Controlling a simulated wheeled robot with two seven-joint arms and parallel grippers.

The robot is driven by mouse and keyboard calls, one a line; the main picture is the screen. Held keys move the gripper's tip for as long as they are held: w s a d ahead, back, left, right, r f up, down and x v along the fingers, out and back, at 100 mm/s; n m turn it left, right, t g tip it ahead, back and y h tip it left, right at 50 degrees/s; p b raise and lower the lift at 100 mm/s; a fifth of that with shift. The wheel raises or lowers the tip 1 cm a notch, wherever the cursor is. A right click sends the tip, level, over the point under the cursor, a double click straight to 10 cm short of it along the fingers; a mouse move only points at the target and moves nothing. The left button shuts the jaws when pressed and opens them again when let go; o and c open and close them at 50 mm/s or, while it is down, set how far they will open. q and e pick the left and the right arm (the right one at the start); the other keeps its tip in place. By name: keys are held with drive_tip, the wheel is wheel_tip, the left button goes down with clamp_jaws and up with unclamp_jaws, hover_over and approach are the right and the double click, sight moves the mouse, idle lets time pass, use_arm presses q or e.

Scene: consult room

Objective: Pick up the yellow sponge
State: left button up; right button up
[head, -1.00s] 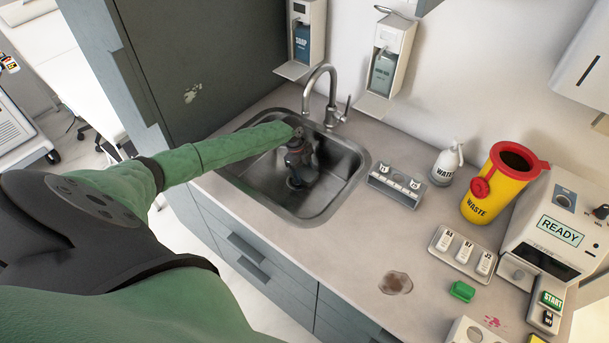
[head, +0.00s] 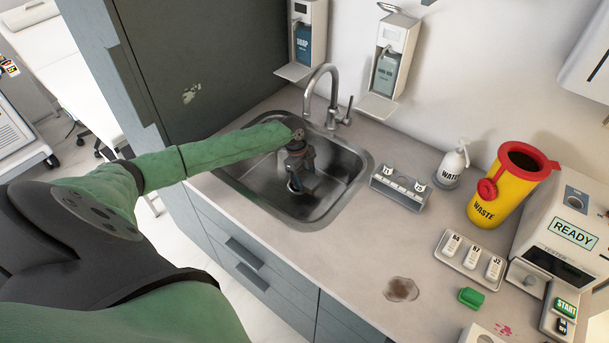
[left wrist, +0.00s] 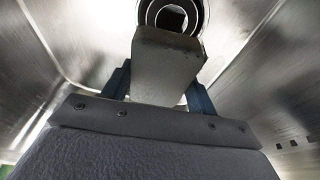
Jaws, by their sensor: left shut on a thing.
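My left gripper (head: 297,186) reaches down into the metal sink (head: 345,205), with its fingers low near the drain. In the left wrist view its two blue fingers are shut on a dull grey-beige block (left wrist: 165,68), just in front of the round drain (left wrist: 172,14). The block shows no clear yellow, so I cannot tell whether it is the sponge. In the head view the arm and gripper hide the held thing. No yellow sponge can be made out in the head view. My right gripper is not in view.
The tap (head: 322,90) rises behind the sink, close to my left arm. On the counter to the right stand a tube rack (head: 400,190), a white bottle (head: 452,165), a yellow waste bin (head: 500,190) and a green block (head: 471,298).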

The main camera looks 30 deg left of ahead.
use_arm(q)
drive_tip(key=s+d, duration=0.1)
drive_tip(key=s, duration=0.1)
drive_tip(key=s+d+b, duration=0.1)
drive_tip(key=s+d, duration=0.1)
drive_tip(key=shift+f, duration=0.2)
drive_tip(key=s+d+b, duration=0.1)
drive_tip(key=s, duration=0.1)
drive_tip(key=s+d, duration=0.2)
drive_tip(key=s+d+b, duration=0.1)
drive_tip(key=s, duration=0.1)
drive_tip(key=shift+d+r+b, duration=0.15)
drive_tip(key=shift+d+b, duration=0.05)
drive_tip(key=shift+b, duration=0.15)
drive_tip(key=shift+s+d+r, duration=0.1)
drive_tip(key=shift+s+d, duration=0.3)
drive_tip(key=shift+s, duration=0.1)
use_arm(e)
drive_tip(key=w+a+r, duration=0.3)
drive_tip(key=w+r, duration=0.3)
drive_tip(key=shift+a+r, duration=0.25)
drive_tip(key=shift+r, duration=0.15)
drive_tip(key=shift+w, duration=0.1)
